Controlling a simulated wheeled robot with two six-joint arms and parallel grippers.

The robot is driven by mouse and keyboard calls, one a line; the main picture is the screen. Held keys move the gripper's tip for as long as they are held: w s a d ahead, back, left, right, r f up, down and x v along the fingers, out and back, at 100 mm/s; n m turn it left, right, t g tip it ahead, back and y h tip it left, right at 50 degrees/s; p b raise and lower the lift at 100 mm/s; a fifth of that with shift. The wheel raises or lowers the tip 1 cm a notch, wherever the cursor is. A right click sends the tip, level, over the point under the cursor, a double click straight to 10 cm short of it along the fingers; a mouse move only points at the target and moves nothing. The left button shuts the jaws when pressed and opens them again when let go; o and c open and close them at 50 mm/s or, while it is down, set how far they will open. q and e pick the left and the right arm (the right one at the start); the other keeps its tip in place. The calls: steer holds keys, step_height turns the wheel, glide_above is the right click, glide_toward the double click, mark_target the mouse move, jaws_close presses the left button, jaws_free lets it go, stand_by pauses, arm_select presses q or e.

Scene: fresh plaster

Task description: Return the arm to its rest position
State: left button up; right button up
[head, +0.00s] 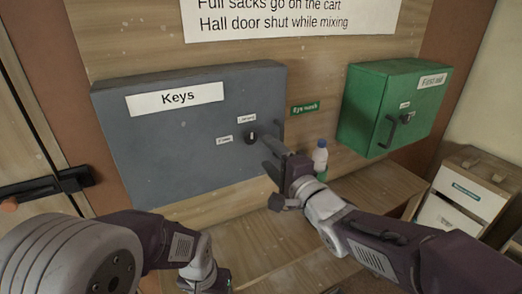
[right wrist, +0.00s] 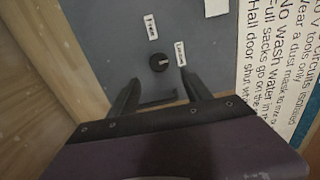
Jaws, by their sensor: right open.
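The grey key cabinet (head: 180,150) hangs on the wooden wall, its door shut. Its dark round knob (head: 250,138) has a pale mark pointing at the upper of two small labels; the knob also shows in the right wrist view (right wrist: 159,62). My right gripper (head: 270,158) is open at the cabinet's right side, just below the knob. In the right wrist view a dark bar handle (right wrist: 160,98) shows between the fingers; I cannot tell whether they touch it. My left gripper (head: 212,280) is low at the bottom edge, partly cut off, its jaws unclear.
A green first aid cabinet (head: 375,105) with a handle hangs to the right. A bottle (head: 320,157) stands on the wooden bench (head: 375,190) behind my right wrist. A pale box unit (head: 465,195) stands far right. A door handle (head: 40,188) is at left.

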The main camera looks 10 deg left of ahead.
steer(key=shift+s+d, duration=0.35)
steer(key=shift+s, duration=0.15)
steer(key=d+f+m+g+h, duration=0.3)
steer(key=d+f+h, duration=0.6)
steer(key=d+f, duration=1.1)
steer(key=s+d+f+n+g, duration=0.1)
steer(key=s+f+n+g, duration=0.4)
steer(key=s, duration=0.4)
steer(key=s+d+f+n+g+h, duration=0.1)
steer(key=s+d+f+n+g, duration=0.1)
steer(key=s+f+n+g, duration=0.3)
steer(key=s+f+n, duration=0.1)
steer(key=s+n, duration=0.2)
steer(key=s, duration=0.1)
steer(key=shift+s+f+n, duration=0.3)
steer(key=shift+f+n, duration=0.05)
steer(key=shift+n, duration=0.05)
